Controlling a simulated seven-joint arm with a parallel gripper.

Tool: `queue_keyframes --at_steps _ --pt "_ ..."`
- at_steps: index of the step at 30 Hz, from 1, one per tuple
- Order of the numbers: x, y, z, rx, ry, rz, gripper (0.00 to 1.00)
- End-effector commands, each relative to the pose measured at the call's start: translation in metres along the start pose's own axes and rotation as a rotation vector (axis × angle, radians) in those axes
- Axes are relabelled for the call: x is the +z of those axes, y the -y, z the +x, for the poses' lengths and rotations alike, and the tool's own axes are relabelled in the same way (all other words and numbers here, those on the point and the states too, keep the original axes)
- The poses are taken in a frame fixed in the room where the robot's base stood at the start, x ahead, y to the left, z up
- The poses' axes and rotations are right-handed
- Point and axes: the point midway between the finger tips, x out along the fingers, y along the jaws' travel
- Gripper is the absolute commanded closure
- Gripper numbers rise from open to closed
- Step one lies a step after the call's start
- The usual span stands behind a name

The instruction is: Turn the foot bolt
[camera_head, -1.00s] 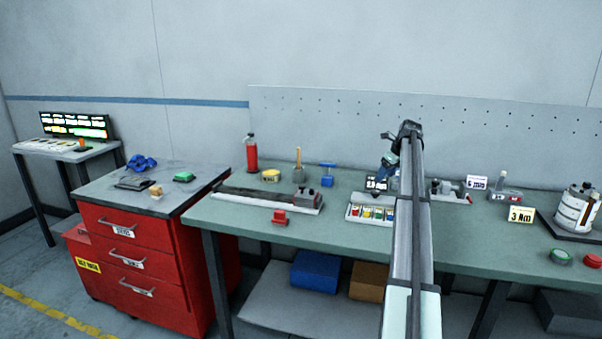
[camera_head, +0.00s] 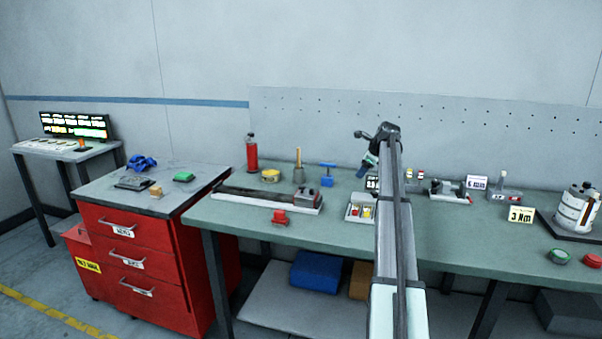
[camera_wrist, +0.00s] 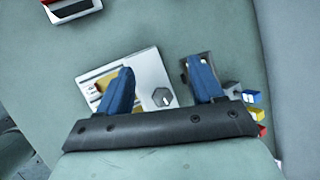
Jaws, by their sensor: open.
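In the wrist view a grey hexagonal bolt head (camera_wrist: 163,97) sits at the corner of a pale plate (camera_wrist: 150,72) with a yellow patch. My gripper (camera_wrist: 162,68) is open, with its two blue fingers spread above the plate. The bolt head lies between the fingers in the picture; neither finger visibly touches it. The left finger covers part of the plate. In the head view my gripper (camera_head: 366,167) is above the bench behind the tray, and I cannot make out the bolt there.
A parts tray (camera_head: 350,210) is partly hidden by my arm on the green bench (camera_head: 240,220). Small coloured blocks (camera_wrist: 251,97) show beside the right finger.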

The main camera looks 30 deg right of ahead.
Motion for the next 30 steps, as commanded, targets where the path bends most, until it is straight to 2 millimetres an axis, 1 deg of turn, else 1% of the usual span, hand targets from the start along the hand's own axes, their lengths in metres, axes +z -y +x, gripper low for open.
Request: queue_keyframes --at_steps 1,12,20,30 --pt "0.006 -0.005 0.005 -0.015 0.009 -0.034 0.33" --pt "0.053 -0.023 0.036 -0.148 0.062 -0.306 0.33" --pt "0.087 -0.039 0.053 -0.256 0.085 -0.497 0.33" --pt "0.132 -0.064 0.071 -0.411 0.088 -0.75 0.33"
